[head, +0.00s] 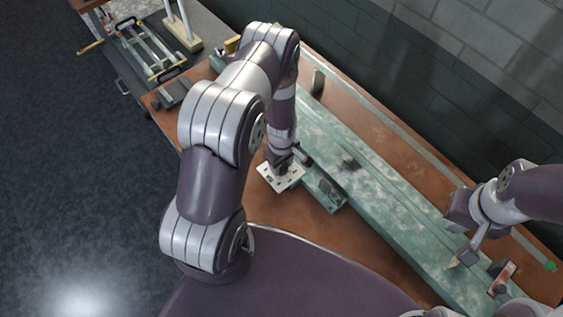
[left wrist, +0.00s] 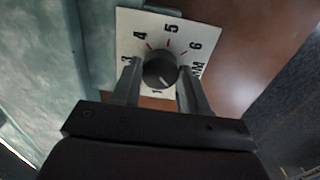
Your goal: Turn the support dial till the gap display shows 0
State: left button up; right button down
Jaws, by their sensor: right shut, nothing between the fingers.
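The support dial is a round dark knob (left wrist: 160,71) on a white plate (left wrist: 128,22) with black numerals and red marks; 4, 5 and 6 read clearly in the left wrist view. In the head view the plate (head: 291,181) shows beside the green bench, with the knob mostly hidden. My left gripper (left wrist: 161,72) points down at the plate, its fingers close on both sides of the knob, shut on it. I cannot make out a gap display reading in either view. My right gripper (head: 468,257) is shut and empty above the right end of the green bench.
A long green bench (head: 385,215) lies across the brown table (head: 285,228). A rack (head: 150,48) and a wooden-based stand (head: 182,40) are at the upper left. A brick wall runs behind.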

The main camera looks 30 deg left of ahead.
pick_arm(q)
jog(key=shift+m, duration=0.4)
jog(key=m+b, duration=0.1)
jog(key=m, duration=0.2)
jog(key=shift+w+b, duration=0.15)
jog(key=shift+b, duration=0.2)
jog(key=m+b, duration=0.1)
jog(key=m, duration=0.3)
jog(key=shift+m, duration=0.3)
jog(key=m+b, duration=0.1)
jog(key=m, duration=0.4)
jog(key=shift+r+b, duration=0.1)
jog(key=shift+b, duration=0.2)
jog(key=shift+w+m+b, duration=0.1)
jog(key=shift+m+b, duration=0.2)
jog(key=shift+m, duration=1.8)
jog(key=shift+r, duration=0.1)
jog(key=o, duration=1.1)
jog(key=shift+c, duration=0.2)
jog(key=shift+m, duration=0.3)
